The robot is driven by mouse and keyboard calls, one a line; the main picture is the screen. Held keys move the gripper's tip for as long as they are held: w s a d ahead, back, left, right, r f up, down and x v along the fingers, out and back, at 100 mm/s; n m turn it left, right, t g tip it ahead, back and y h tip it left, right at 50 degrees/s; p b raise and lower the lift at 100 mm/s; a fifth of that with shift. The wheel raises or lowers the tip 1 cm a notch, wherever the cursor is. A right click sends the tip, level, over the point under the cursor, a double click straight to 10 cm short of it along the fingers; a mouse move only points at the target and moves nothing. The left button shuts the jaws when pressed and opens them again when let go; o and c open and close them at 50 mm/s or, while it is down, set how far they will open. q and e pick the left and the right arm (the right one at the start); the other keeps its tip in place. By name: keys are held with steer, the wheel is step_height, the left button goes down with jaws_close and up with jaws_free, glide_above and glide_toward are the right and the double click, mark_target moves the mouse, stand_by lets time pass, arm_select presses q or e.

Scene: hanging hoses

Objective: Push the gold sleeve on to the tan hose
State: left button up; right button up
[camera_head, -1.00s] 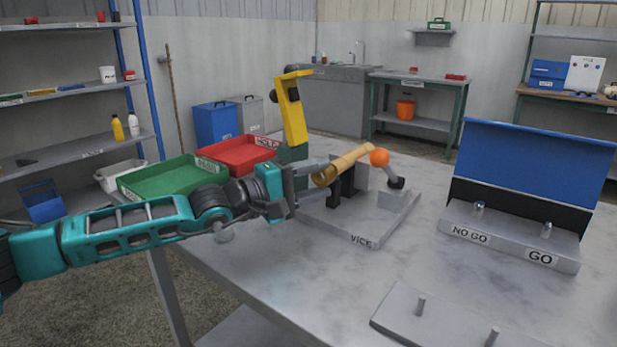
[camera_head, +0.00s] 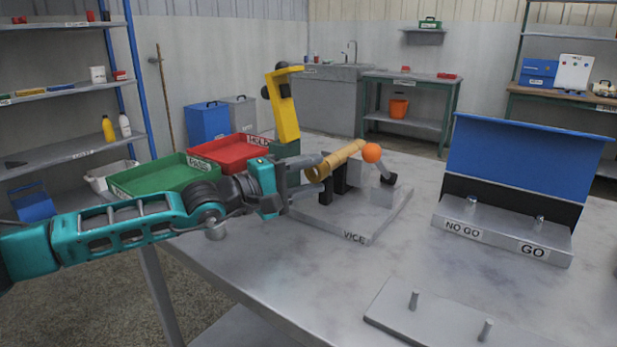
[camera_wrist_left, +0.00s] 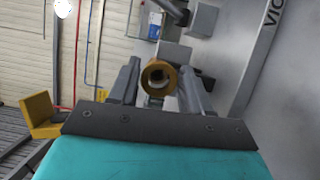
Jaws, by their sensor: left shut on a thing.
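The tan hose (camera_head: 347,153) is held slanting in the vice (camera_head: 357,221), with an orange ball (camera_head: 372,153) at its far end. The gold sleeve (camera_head: 316,172) is at the hose's near left end, in line with it. My left gripper (camera_head: 318,176) is shut on the sleeve. In the left wrist view the sleeve (camera_wrist_left: 158,77) shows end-on as a gold ring between the two fingers. Its bore is dark, and I cannot tell how far the hose goes inside. My right gripper is not in view.
Green (camera_head: 165,178) and red (camera_head: 232,150) trays lie at the back left. The NO GO/GO gauge block (camera_head: 500,233) stands at right, and a pegged plate (camera_head: 440,320) in front. The table between is clear.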

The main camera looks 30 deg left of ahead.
arm_select(q)
steer(key=shift+w, duration=0.45)
stand_by(0.6)
steer(key=shift+b, duration=0.3)
stand_by(0.9)
stand_by(0.5)
steer(key=shift+w+d+p, duration=0.1)
steer(key=shift+w+p, duration=0.2)
steer(key=shift+w, duration=0.05)
stand_by(0.6)
steer(key=shift+r+b, duration=0.15)
steer(key=shift+b, duration=0.25)
